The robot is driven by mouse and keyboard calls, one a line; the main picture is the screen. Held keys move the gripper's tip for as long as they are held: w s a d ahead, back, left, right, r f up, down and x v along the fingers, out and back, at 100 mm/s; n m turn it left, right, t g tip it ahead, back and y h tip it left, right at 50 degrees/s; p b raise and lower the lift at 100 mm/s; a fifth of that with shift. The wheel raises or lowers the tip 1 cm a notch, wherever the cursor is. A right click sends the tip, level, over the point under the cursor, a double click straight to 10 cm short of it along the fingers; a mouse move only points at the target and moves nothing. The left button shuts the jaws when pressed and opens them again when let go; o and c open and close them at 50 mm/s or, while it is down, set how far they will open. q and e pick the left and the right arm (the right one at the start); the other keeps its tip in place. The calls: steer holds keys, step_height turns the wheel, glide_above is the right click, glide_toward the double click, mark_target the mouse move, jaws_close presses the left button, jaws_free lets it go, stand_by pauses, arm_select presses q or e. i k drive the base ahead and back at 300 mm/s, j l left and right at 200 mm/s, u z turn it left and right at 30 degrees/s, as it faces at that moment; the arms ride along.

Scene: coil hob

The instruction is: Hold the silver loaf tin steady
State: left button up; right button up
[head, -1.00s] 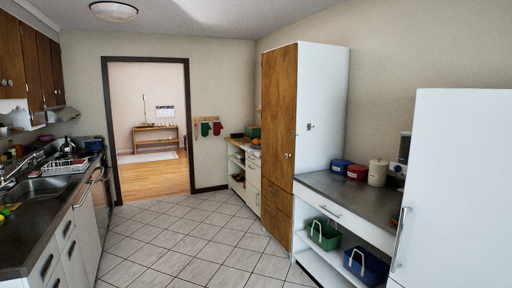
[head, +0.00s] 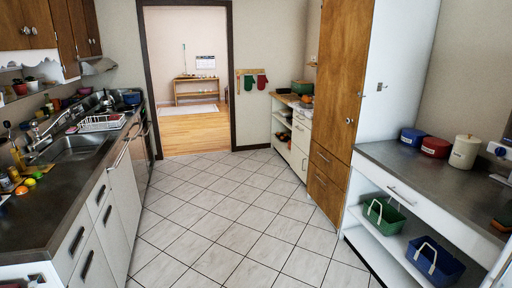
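I cannot make out a silver loaf tin in the head view. Neither of my grippers shows in this view, so I cannot see what either holds.
A left counter (head: 62,205) holds a sink (head: 80,148), a dish rack (head: 100,123) and fruit (head: 30,182). A right counter (head: 420,175) holds blue (head: 411,138), red (head: 436,147) and cream (head: 464,152) canisters. Green (head: 384,215) and blue (head: 434,262) baskets sit below. The tiled floor (head: 220,215) between is clear to the doorway.

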mark_target(305, 99)
steer(key=i+u, duration=0.2)
steer(key=i, duration=1.05)
steer(key=i+u, duration=0.15)
steer(key=i, duration=1.1)
steer(key=i+l+z, duration=0.25)
steer(key=i, duration=0.6)
steer(key=i+j+z, duration=0.1)
steer(key=i+z, duration=0.15)
steer(key=i, duration=0.6)
steer(key=i+j+z, duration=0.25)
steer(key=i, duration=0.6)
steer(key=i+u, duration=0.15)
steer(key=i, duration=0.5)
steer(key=i+l+u, duration=0.15)
steer(key=i, duration=0.55)
steer(key=i+l+u, duration=0.1)
steer(key=i, duration=0.55)
steer(key=i+z, duration=0.15)
steer(key=i, duration=0.3)
steer(key=i+j+z, duration=0.2)
steer(key=i, duration=0.2)
